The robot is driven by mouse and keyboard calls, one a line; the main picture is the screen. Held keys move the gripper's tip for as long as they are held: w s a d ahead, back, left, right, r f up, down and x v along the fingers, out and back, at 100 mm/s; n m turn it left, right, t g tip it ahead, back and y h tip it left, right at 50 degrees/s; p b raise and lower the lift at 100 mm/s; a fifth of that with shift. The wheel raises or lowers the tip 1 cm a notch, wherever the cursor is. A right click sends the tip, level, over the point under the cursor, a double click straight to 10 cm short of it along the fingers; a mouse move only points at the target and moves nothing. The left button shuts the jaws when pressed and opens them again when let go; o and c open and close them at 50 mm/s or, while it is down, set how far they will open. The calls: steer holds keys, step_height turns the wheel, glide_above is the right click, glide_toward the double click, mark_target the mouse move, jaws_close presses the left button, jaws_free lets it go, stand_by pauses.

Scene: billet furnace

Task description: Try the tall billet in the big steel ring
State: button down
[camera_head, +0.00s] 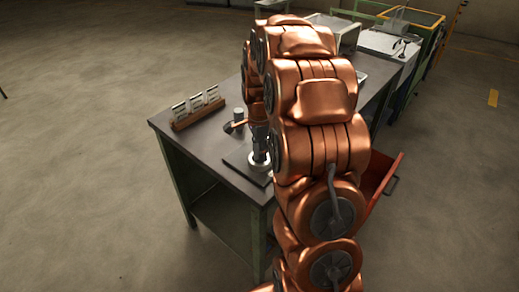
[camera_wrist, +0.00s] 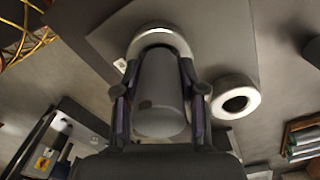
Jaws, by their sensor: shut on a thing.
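My gripper (camera_wrist: 159,78) is shut on the tall billet (camera_wrist: 160,98), a grey cylinder with a dark spot on its side, and a finger lies along each side. The big steel ring (camera_wrist: 160,32) shows as a bright arc around the billet's far end in the wrist view. The billet hides the rest of the ring and its bore, so I cannot tell whether its end is inside the ring or just above it. In the head view the billet (camera_head: 259,135) is upright over the ring (camera_head: 259,161), which lies on a dark plate (camera_head: 236,163).
A thick, smaller-looking ring (camera_wrist: 236,97) with a dark hole lies beside the plate. A wooden rack (camera_head: 197,110) with metal plates stands at the bench's left. A small grey cylinder (camera_head: 238,115) stands near it. A red drawer (camera_head: 381,180) sticks out at the right.

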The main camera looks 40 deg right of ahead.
steer(key=shift+s, duration=0.1)
steer(key=shift+r, duration=2.05)
